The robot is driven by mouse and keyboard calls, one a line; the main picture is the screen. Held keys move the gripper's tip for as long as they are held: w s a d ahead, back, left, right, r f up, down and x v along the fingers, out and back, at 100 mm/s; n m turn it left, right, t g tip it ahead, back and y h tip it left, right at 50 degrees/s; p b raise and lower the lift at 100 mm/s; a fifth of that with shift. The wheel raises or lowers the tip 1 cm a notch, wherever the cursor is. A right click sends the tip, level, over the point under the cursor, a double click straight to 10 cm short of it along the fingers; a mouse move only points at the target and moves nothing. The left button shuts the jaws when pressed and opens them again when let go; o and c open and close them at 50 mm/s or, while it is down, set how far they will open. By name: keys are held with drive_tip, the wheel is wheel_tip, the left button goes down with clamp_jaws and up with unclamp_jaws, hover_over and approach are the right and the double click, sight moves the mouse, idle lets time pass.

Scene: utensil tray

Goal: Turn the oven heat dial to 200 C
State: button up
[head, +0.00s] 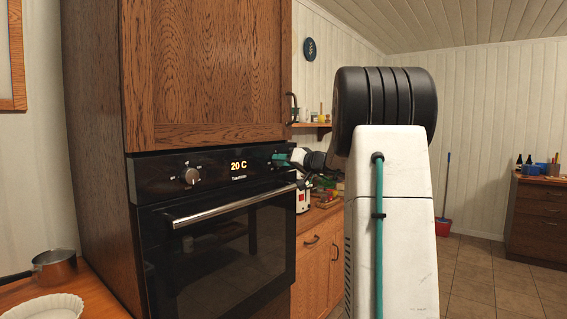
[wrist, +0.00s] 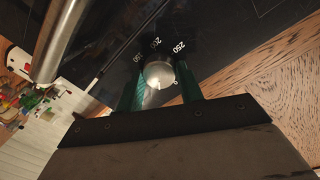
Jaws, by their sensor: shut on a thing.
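The oven (head: 220,240) is black, built into a wooden cabinet, and its display (head: 239,166) reads 20 C. The heat dial (wrist: 158,74) is a round silver knob on the oven's control panel. It shows in the wrist view between the two green fingers of my gripper (wrist: 160,84), which is shut on it. In the head view my gripper (head: 281,158) is at the right end of the panel and hides the dial.
Another knob (head: 192,176) sits at the left of the panel. A wooden counter (head: 322,218) with several items stands to the right.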

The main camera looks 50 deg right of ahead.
drive_tip(key=shift+d+f+m+t+y, duration=0.15)
drive_tip(key=shift+m+y, duration=0.2)
drive_tip(key=shift+m, duration=5)
drive_tip(key=shift+a+f+m+t+y, duration=0.1)
drive_tip(key=shift+m+y, duration=0.3)
drive_tip(key=shift+m, duration=4.9)
drive_tip(key=shift+d+f+m+t+y, duration=0.15)
drive_tip(key=shift+m+y, duration=0.2)
drive_tip(key=shift+m, duration=5)
drive_tip(key=o, duration=1)
drive_tip(key=shift+r, duration=0.15)
drive_tip(key=s, duration=0.5)
drive_tip(key=s+d, duration=0.1)
drive_tip(key=s, duration=0.1)
drive_tip(key=shift+s, duration=0.4)
